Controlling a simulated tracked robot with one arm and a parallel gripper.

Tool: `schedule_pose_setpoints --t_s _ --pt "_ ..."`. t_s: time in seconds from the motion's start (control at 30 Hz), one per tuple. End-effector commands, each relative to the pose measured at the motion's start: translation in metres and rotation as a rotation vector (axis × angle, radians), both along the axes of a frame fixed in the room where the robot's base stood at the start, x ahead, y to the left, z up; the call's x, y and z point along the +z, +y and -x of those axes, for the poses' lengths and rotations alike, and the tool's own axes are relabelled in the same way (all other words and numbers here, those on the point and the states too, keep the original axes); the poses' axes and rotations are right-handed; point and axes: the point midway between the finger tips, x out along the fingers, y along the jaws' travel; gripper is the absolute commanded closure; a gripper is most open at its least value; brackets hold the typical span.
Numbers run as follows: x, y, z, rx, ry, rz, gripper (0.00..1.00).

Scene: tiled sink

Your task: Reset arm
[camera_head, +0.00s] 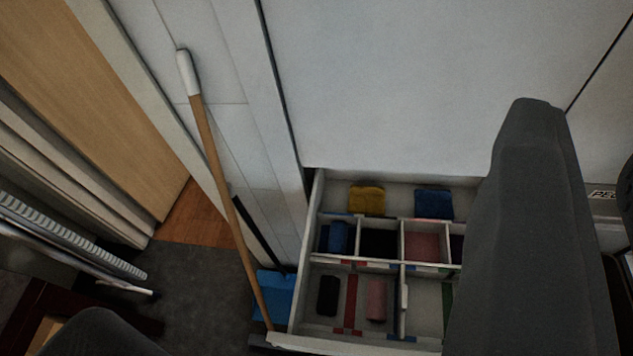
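My gripper (318,208) shows as two dark grey fingers, a large one at the right and a rounded tip at the bottom left. They are wide apart, with nothing held between them. The right finger covers part of an open drawer (312,215) below. The rest of my arm is not clearly seen.
The white drawer has compartments with small coloured items, among them a yellow one (367,201) and a blue one (434,204). A wooden-handled stick (222,170) leans left of it, near a blue object (274,295). Grey floor (200,280) shows at the lower left.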

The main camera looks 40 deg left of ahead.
Motion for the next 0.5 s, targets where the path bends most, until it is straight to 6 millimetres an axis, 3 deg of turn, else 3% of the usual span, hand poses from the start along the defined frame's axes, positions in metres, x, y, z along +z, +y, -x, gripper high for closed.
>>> schedule_pose_setpoints --t_s 0.5 --pt "0.014 -0.001 0.005 -0.007 -0.018 -0.002 0.80"
